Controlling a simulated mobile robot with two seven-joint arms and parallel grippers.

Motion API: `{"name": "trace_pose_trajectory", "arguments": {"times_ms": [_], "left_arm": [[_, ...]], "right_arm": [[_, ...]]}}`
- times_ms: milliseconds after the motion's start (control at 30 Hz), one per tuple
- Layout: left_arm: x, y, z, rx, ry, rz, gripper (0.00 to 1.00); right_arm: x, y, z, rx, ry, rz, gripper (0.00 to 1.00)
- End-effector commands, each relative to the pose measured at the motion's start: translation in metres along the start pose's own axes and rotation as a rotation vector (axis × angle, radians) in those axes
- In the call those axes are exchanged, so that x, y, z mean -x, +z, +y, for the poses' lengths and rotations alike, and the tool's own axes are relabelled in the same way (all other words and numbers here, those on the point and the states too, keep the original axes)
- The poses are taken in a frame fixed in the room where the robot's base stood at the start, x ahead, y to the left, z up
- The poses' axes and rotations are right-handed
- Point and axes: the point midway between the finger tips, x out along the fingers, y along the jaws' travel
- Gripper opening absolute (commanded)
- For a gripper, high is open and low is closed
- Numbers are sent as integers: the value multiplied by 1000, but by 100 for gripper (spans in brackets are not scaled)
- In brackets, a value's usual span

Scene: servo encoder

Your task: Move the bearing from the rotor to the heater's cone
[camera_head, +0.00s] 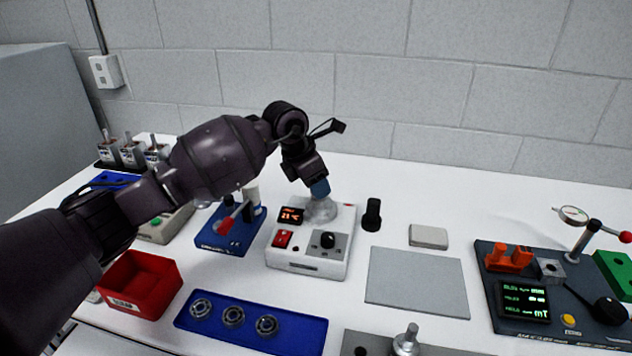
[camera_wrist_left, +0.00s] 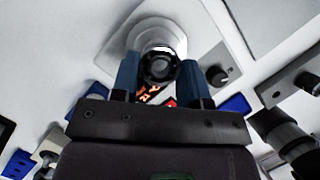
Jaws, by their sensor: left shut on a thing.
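The heater (camera_head: 333,258) is a white box with a lit red display, a red switch and a black knob. Its pale metal cone (camera_head: 321,212) stands at its back. My left gripper (camera_head: 320,188) is directly over the cone, pointing down. In the left wrist view its blue fingers (camera_wrist_left: 160,80) are shut on a small dark ring, the bearing (camera_wrist_left: 160,67), lined up with the cone (camera_wrist_left: 155,32). I cannot tell whether the bearing touches the cone. A silver rotor with an upright shaft (camera_head: 406,342) stands at the bottom edge. My right gripper is not in view.
A blue tray (camera_head: 290,338) with 3 bearings and a red bin (camera_head: 143,285) are in front. A blue press (camera_head: 232,235) stands left of the heater, a black cylinder (camera_head: 372,215) to its right. A grey mat (camera_head: 417,282) is bare. A dark test fixture (camera_head: 540,325) is at right.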

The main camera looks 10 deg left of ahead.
Motion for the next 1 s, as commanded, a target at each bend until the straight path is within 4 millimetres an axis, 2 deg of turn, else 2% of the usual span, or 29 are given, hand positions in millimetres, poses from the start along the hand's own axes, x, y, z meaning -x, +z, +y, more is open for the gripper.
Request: {"name": "trace_pose_trajectory", "arguments": {"times_ms": [300, 600, 633, 800, 1000], "left_arm": [[-9, -4, 0, 0, 0, 0, 17], [-9, -4, 0, 0, 0, -1, 17], [-9, -4, 0, 0, 0, -1, 43], [-9, -4, 0, 0, 0, -1, 69], [-10, -4, 0, 0, 0, 0, 71]], "right_arm": [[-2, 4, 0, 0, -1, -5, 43], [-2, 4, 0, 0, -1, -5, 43], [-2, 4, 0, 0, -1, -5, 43], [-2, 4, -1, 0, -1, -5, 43], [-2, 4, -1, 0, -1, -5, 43]]}}
